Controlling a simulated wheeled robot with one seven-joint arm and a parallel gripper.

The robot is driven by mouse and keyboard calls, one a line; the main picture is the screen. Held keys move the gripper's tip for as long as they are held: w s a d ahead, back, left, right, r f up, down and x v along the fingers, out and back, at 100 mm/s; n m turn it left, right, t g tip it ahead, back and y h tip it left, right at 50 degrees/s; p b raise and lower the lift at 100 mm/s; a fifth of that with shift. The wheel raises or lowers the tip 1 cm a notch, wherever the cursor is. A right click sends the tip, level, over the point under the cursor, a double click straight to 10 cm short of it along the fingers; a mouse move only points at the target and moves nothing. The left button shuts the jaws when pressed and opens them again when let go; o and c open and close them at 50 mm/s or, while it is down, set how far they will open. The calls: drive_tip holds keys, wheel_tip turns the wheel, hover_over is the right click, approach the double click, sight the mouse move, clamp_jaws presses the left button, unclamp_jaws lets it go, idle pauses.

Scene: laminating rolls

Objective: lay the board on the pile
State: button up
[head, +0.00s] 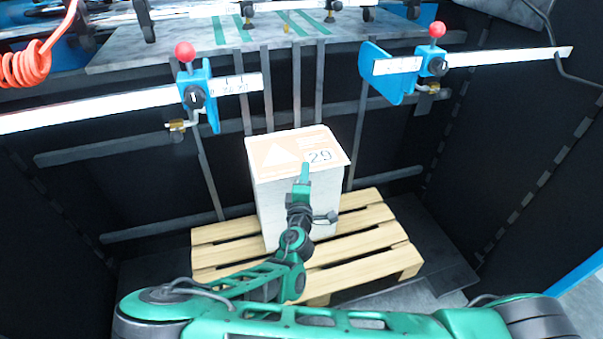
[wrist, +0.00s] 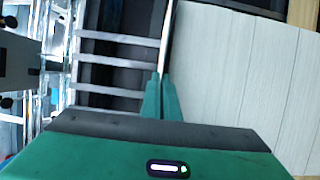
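The board (head: 292,152) has a pale orange and white printed face with a white triangle and the number 29. It lies level over the top of the white pile (head: 275,215) and covers its top. My gripper (head: 304,175) is at the board's near edge, with its green fingers closed on that edge. In the wrist view the board (wrist: 167,40) shows edge-on as a thin pale strip running from between the fingers (wrist: 162,98), close beside the layered side of the pile (wrist: 235,75). I cannot tell whether the board touches the pile.
The pile stands on a wooden pallet (head: 375,238). Two blue stops with red knobs (head: 185,52) (head: 437,30) sit on rails to either side behind it. A grey machine table (head: 150,50) is behind. A coiled orange hose (head: 25,68) hangs at the upper left.

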drive_tip(key=s+a, duration=0.1)
drive_tip(key=s, duration=1.1)
drive_tip(key=shift+a+f, duration=0.15)
drive_tip(key=shift+f, duration=0.25)
drive_tip(key=s+d+r+m+g+h, duration=0.15)
drive_tip(key=d+m+g+h, duration=0.45)
drive_tip(key=d, duration=1)
drive_tip(key=s+d+r+m+g+h, duration=0.1)
drive_tip(key=d+r+m+g+h, duration=0.1)
drive_tip(key=d+m+g, duration=1.1)
drive_tip(key=s+d+r+m+y, duration=0.1)
drive_tip(key=s+d+r+y, duration=0.5)
drive_tip(key=s+d, duration=0.45)
drive_tip(key=s+r+m+y, duration=0.3)
drive_tip(key=s+r, duration=0.6)
drive_tip(key=s, duration=0.3)
drive_tip(key=shift+d+r+t+y, duration=0.2)
drive_tip(key=shift+r+t+y, duration=0.2)
drive_tip(key=shift+y, duration=0.2)
